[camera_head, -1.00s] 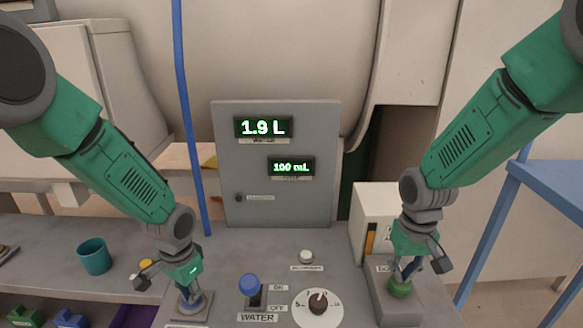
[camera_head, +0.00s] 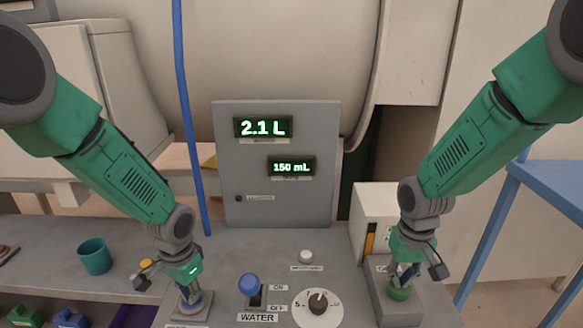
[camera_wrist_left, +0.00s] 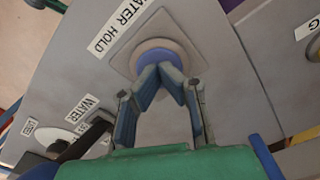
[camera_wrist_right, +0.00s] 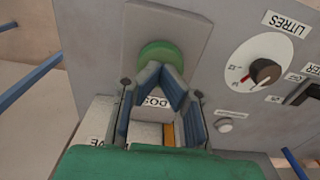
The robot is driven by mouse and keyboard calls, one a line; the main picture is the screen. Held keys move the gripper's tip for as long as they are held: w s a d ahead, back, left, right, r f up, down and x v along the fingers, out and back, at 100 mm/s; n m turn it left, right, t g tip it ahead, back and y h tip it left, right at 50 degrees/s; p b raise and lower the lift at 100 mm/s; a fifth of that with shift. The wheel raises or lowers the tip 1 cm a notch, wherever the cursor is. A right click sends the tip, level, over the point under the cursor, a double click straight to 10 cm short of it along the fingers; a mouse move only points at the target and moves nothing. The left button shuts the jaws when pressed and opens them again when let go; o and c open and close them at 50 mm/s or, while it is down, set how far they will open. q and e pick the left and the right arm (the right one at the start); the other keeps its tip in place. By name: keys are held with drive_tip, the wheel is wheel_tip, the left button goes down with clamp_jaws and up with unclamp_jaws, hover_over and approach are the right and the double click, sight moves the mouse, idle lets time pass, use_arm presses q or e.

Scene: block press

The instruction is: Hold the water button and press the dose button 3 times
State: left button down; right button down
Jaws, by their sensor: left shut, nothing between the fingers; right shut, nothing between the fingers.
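The blue water hold button (camera_wrist_left: 158,58) is a round button on a square plate, labelled WATER HOLD in the left wrist view. My left gripper (camera_wrist_left: 160,72) is shut and empty, its fingertips against the button's face. In the head view my left gripper (camera_head: 190,294) covers most of that button. The green dose button (camera_wrist_right: 160,55) sits on a grey box. My right gripper (camera_wrist_right: 162,70) is shut and empty with its fingertips at the button; whether they press it cannot be told. The upper display (camera_head: 263,127) reads 2.1 L and the lower display (camera_head: 291,167) reads 150 mL.
A blue-knobbed WATER lever (camera_head: 249,286), a dial (camera_head: 318,303) and a white button (camera_head: 306,256) lie between my grippers. A teal cup (camera_head: 94,256) stands at the left.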

idle(0.3)
drive_tip(key=shift+r, duration=4)
use_arm(q)
drive_tip(key=shift+r, duration=3)
